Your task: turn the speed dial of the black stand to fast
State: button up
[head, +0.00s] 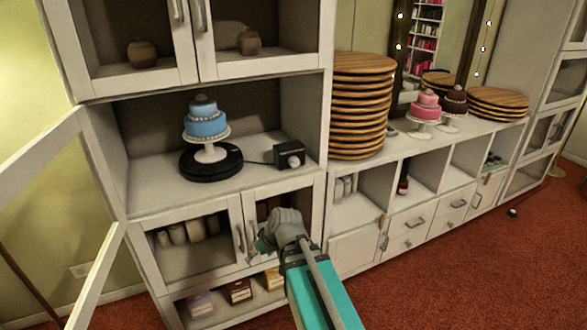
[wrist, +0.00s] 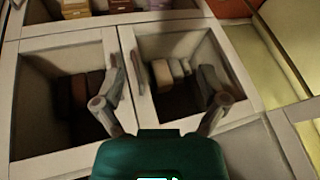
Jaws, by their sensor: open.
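The black stand (head: 211,165) is a round turntable on the cabinet's middle shelf in the head view. It carries a blue two-tier cake (head: 205,122) on a white pedestal. A small black control box (head: 284,160) with a pale speed dial (head: 292,161) stands to its right, joined to it by a thin cable. The dial's setting is too small to read. My gripper (head: 285,220) is below the box, in front of the lower cabinet doors. In the wrist view my gripper (wrist: 162,78) has its fingers apart, with nothing held. The stand and box do not show there.
Lower glass doors (head: 200,240) with handles are close behind my gripper. An open door (head: 45,190) swings out at the left. Stacked wooden boards (head: 358,110) stand right of the cabinet's side wall. The shelf front (head: 215,195) is clear.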

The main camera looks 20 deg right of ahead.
jog(key=w+d+r+t+y+b, duration=0.2)
jog(key=w+d+r+t, duration=0.15)
jog(key=w, duration=0.35)
jog(key=w+d+r+m+t+h+b, duration=0.1)
jog(key=w+d+r+t+h, duration=0.1)
jog(key=d, duration=0.4)
jog(key=w+d+r+m+t+h+b, duration=0.1)
jog(key=w+d+r+t+h, duration=0.1)
jog(key=d+t, duration=0.3)
jog(key=w+d+r+m+t+h+b, duration=0.1)
jog(key=w+d+r+t+h, duration=0.1)
jog(key=d, duration=0.6)
jog(key=shift+r+m+t, duration=0.3)
jog(key=shift+r+t, duration=0.55)
jog(key=shift+w, duration=0.2)
